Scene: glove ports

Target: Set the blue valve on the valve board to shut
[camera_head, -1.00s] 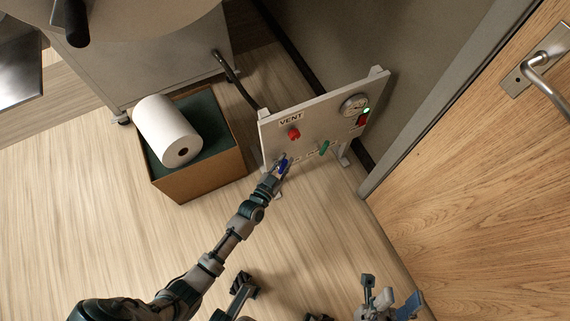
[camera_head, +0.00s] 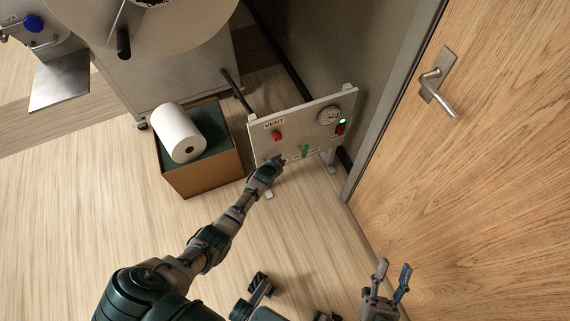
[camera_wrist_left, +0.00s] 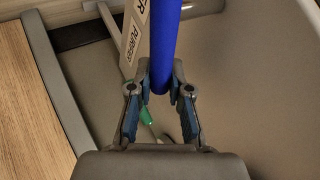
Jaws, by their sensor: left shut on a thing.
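The valve board (camera_head: 290,120) is a pale upright panel on feet beside the wall. My left arm reaches to its lower left, and my left gripper (camera_head: 277,161) covers the blue valve there. In the left wrist view, the blue valve handle (camera_wrist_left: 165,35) is a long blue bar running up between the fingers of my left gripper (camera_wrist_left: 161,78), which is shut on it. The valve's base and exact angle are hidden. My right gripper (camera_head: 393,269) is open and empty, low in the head view, away from the board.
The board also carries a green valve handle (camera_head: 305,152), a red knob (camera_head: 277,136), a gauge (camera_head: 328,115) and a red switch (camera_head: 340,129). A box (camera_head: 203,178) with a white roll (camera_head: 180,132) stands left. A wooden door (camera_head: 490,150) stands right.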

